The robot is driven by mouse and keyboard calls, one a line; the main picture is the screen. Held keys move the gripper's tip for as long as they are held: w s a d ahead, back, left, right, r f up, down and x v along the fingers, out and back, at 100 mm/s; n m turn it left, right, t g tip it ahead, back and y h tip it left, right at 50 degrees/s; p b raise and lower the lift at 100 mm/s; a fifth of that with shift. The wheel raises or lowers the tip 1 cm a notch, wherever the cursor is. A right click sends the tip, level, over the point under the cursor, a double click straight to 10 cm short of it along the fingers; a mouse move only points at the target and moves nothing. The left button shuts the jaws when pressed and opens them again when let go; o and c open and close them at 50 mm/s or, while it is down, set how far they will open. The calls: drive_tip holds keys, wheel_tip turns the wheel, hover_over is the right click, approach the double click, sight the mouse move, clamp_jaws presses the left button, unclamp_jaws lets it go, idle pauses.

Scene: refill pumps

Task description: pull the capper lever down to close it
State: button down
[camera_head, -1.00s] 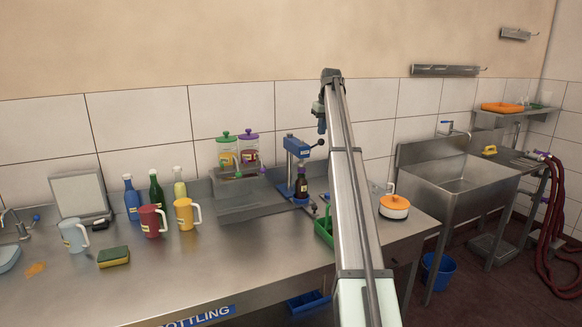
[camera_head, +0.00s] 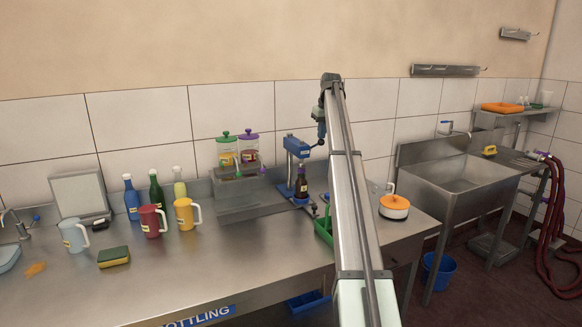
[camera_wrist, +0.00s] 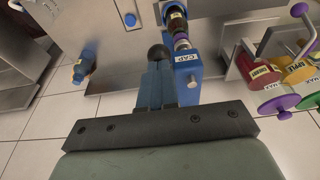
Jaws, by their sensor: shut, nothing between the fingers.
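The blue capper (camera_head: 298,150) stands on the counter, with a dark brown bottle (camera_head: 301,186) upright under its head. In the wrist view the capper's head (camera_wrist: 187,76) carries a CAP label, and the bottle (camera_wrist: 178,22) shows beyond it. The lever's black knob (camera_wrist: 158,52) shows just past my fingertips. The lever's arm is mostly hidden by my fingers. My gripper (camera_wrist: 157,66) is shut and empty, right at the knob and beside the capper head. In the head view my gripper (camera_head: 321,139) is right of the capper head. Whether it touches the knob I cannot tell.
Dispensers with green and purple lids (camera_head: 238,148) stand left of the capper. A green caddy (camera_head: 323,230) and an orange-lidded pot (camera_head: 394,206) are to its right. Mugs and bottles stand farther left. The front of the counter (camera_head: 230,262) is clear.

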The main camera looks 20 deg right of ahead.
sight(323, 143)
drive_tip(key=shift+s+f, duration=0.35)
drive_tip(key=shift+f, duration=0.55)
drive_tip(key=shift+s+f, duration=0.1)
drive_tip(key=shift+f, duration=0.2)
drive_tip(key=shift+s+f, duration=0.15)
drive_tip(key=shift+f, duration=0.55)
drive_tip(key=shift+s+f, duration=0.1)
drive_tip(key=shift+f, duration=0.75)
